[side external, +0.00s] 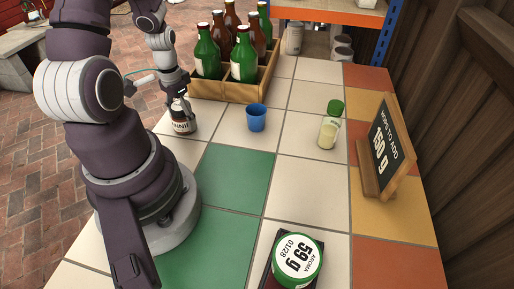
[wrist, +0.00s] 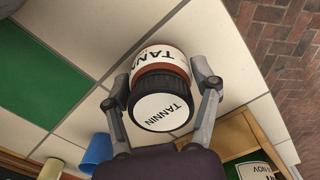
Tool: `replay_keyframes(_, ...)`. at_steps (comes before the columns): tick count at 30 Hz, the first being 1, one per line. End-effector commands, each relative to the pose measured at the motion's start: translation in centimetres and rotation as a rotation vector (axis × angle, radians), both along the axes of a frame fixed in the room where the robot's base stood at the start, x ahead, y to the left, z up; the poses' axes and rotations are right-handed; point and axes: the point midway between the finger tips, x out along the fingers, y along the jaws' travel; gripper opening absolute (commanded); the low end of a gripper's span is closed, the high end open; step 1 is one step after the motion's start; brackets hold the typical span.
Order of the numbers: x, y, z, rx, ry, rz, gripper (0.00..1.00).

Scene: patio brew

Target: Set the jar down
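The tannin jar (side external: 183,121) has a dark cap, a brown body and a white label; the wrist view shows its capped top with "TANNIN" on it (wrist: 160,110). My gripper (side external: 180,104) points down over the jar, with its fingers on both sides in the wrist view (wrist: 163,72). The fingertips appear to touch the jar just below the cap. The jar is upright at the left of the tiled tabletop (side external: 220,125), near its edge. Whether its base touches the tile cannot be told.
A wooden crate of bottles (side external: 233,91) stands just behind the jar. A blue cup (side external: 256,118) is to its right, then a green-capped jar (side external: 328,130) and a sign (side external: 386,150). A scale (side external: 264,272) bears another green-capped jar (side external: 298,260) in front. Green tiles (side external: 232,178) are clear.

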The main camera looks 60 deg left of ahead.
Motion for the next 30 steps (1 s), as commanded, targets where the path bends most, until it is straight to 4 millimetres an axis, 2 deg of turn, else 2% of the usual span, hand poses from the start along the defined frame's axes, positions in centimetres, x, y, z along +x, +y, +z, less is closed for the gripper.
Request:
replay_keyframes(1,0.0,0.0,0.0,0.000,0.000,0.000,0.73)
replay_keyframes(3,0.0,0.0,0.0,0.000,0.000,0.000,0.82)
replay_keyframes(4,0.0,0.0,0.0,0.000,0.000,0.000,0.83)
replay_keyframes(13,0.0,0.0,0.1,0.000,0.000,0.000,0.83)
replay_keyframes(16,0.1,0.1,1.0,0.004,-0.002,-0.001,0.83)
replay_keyframes(20,0.1,0.1,3.5,0.007,-0.005,0.000,0.83)
replay_keyframes(27,0.1,0.1,9.6,0.008,-0.007,-0.001,0.83)
replay_keyframes(30,0.1,0.1,11.2,0.004,-0.004,-0.002,0.83)
